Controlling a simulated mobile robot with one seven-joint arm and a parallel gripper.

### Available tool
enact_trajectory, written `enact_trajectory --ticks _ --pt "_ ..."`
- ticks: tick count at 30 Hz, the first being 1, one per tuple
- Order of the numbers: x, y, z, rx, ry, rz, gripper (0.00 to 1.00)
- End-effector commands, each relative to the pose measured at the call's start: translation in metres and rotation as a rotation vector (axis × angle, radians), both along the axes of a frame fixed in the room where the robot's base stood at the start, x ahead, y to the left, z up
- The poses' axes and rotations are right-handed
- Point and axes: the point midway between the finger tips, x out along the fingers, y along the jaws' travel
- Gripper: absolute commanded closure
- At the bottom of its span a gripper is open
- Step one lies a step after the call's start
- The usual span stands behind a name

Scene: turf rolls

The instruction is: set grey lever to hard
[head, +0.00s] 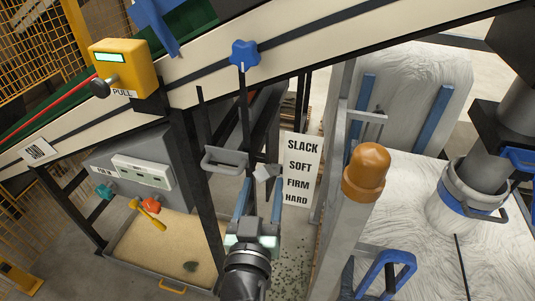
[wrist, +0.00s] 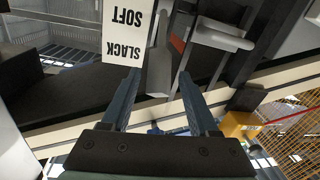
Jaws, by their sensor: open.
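The grey lever (head: 265,172) shows as a pale grey piece just left of the white scale sign (head: 298,168), roughly level with SOFT and FIRM. The sign reads SLACK, SOFT, FIRM, HARD from top to bottom. My gripper (head: 262,188) is open and reaches up just below the lever. In the wrist view the lever (wrist: 161,68) lies between the two spread fingers, with a gap on each side. The sign (wrist: 128,30) is upside down there, showing SLACK and SOFT. The lever's pivot cannot be made out.
A grey loop handle (head: 225,160) sits left of the lever and also shows in the wrist view (wrist: 222,39). A blue knob (head: 245,55) is on the beam above. An orange-capped post (head: 366,172) stands right of the sign. A yellow PULL box (head: 125,68) is upper left.

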Motion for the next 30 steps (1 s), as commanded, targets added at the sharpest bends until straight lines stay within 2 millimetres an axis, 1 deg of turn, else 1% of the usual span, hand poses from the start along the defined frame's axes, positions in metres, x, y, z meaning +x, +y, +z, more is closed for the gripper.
enact_trajectory --ticks 1,6,12,18,26,27,29,30 --pt "0.010 -0.001 0.004 0.000 -0.001 -0.001 0.39" --pt "0.039 -0.005 0.003 0.000 -0.001 -0.001 0.39" --pt "0.063 -0.009 0.002 0.000 -0.001 -0.002 0.39" --pt "0.073 -0.010 0.001 0.000 -0.001 -0.001 0.39" --pt "0.074 -0.010 0.000 0.000 -0.001 -0.001 0.39" --pt "0.074 -0.010 0.000 0.000 -0.001 -0.001 0.41" --pt "0.074 -0.010 0.000 0.000 -0.001 -0.001 0.52" --pt "0.074 -0.010 0.000 0.000 -0.001 0.000 0.59"
